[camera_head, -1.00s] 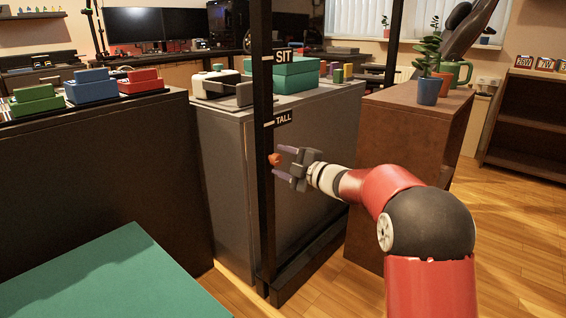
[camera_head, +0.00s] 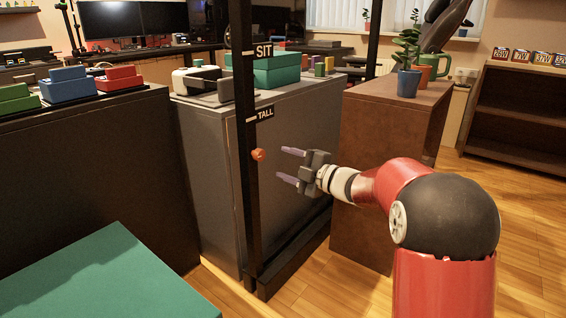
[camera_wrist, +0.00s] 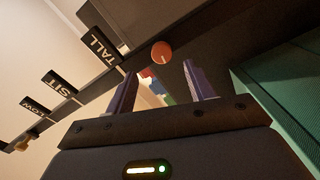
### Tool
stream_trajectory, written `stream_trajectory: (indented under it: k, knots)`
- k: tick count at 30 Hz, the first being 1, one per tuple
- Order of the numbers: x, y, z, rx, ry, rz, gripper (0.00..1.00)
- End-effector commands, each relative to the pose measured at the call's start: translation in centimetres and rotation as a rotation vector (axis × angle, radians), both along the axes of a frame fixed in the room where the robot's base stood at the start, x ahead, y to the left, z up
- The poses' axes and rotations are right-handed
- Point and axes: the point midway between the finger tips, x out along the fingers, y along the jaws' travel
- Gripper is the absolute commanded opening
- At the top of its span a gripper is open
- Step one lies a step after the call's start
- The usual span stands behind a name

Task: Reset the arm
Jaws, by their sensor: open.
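My gripper (camera_head: 292,167) is open and empty in the head view, its two purple fingers pointing left. It is held in front of the grey cabinet, apart from and to the right of a round orange knob (camera_head: 258,154) on a black upright post (camera_head: 246,200). The post carries the labels SIT and TALL, and the knob sits just below TALL. In the wrist view the fingers (camera_wrist: 160,88) are spread with nothing between them touching, and the orange knob (camera_wrist: 161,52) lies beyond the fingertips.
A grey cabinet (camera_head: 295,135) stands behind the post. A brown cabinet (camera_head: 385,170) with potted plants stands to its right. A green surface (camera_head: 105,280) is at the lower left. A dark shelf (camera_head: 520,120) stands at the far right. Wooden floor is clear at the right.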

Motion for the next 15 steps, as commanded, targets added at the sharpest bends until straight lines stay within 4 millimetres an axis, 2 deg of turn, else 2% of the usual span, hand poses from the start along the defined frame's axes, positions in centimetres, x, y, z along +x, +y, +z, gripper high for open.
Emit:
stream_trajectory:
  k: [6, 9, 11, 14, 15]
  knots:
    - [0.0, 0.0, 0.1, 0.001, 0.001, -0.005, 0.54]
    - [-0.1, -0.7, 1.2, 0.008, 0.014, -0.067, 0.54]
    - [-0.2, -1.7, 2.5, 0.02, 0.036, -0.15, 0.54]
    - [-1.4, -4.6, 4.9, 0.068, 0.112, -0.357, 0.54]
    - [-2.4, -6.1, 5.7, 0.099, 0.156, -0.453, 0.54]
